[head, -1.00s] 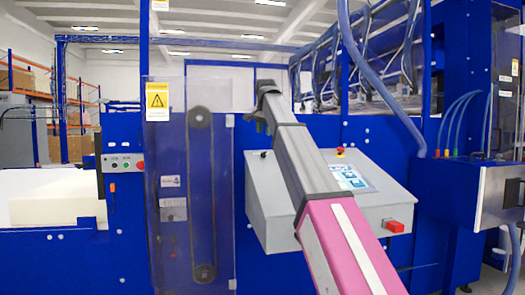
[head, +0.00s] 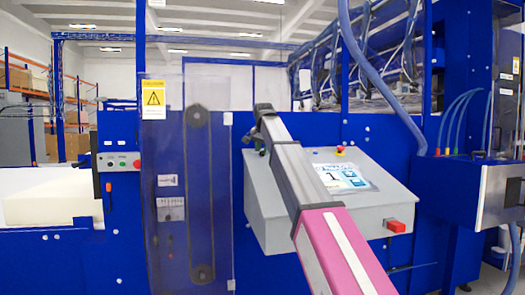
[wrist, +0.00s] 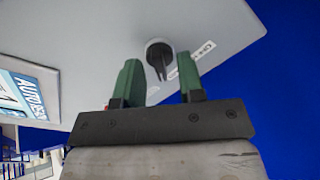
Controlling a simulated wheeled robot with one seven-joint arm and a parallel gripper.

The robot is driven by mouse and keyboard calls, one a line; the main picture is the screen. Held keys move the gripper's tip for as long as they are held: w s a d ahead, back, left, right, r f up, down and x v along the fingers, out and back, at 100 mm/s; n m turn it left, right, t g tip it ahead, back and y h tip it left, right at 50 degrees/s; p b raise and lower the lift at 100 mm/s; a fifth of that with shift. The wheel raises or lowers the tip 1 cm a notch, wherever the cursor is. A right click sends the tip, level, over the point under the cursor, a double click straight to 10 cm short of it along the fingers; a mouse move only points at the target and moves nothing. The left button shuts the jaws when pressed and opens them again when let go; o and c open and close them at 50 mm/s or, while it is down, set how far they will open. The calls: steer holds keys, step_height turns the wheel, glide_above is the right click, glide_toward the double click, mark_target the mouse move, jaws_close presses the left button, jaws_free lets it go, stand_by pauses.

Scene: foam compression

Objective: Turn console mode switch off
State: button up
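The grey console (head: 400,197) has a sloped top with a lit screen (head: 343,177); the screen also shows at the left of the wrist view (wrist: 28,95). The mode switch (wrist: 158,58) is a round black knob with a raised handle, beside a small printed label. My gripper (wrist: 158,75) is open, with its two green fingers apart and nothing between them. In the wrist picture the knob appears between and slightly beyond the fingertips; I cannot tell whether they touch it. In the head view my gripper (head: 252,141) is at the console's upper left corner and the knob is hidden.
A red-topped button (head: 340,151) stands at the console's back edge. A blue machine frame (head: 218,240) rises behind and left. A control box with hoses (head: 460,165) stands at right.

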steer(key=shift+f, duration=0.1)
jaws_close()
steer(key=shift+n, duration=0.4)
steer(key=n, duration=0.3)
steer(key=shift+n, duration=0.4)
steer(key=n+y, duration=0.1)
steer(key=n, duration=0.3)
steer(key=shift+n, duration=0.3)
steer(key=n, duration=0.4)
steer(key=shift+d+n, duration=0.1)
steer(key=shift+n, duration=0.2)
steer(key=n, duration=0.4)
steer(key=shift+f+g+y, duration=0.1)
steer(key=shift+g+y, duration=0.2)
steer(key=shift+y, duration=0.1)
steer(key=shift+n, duration=0.4)
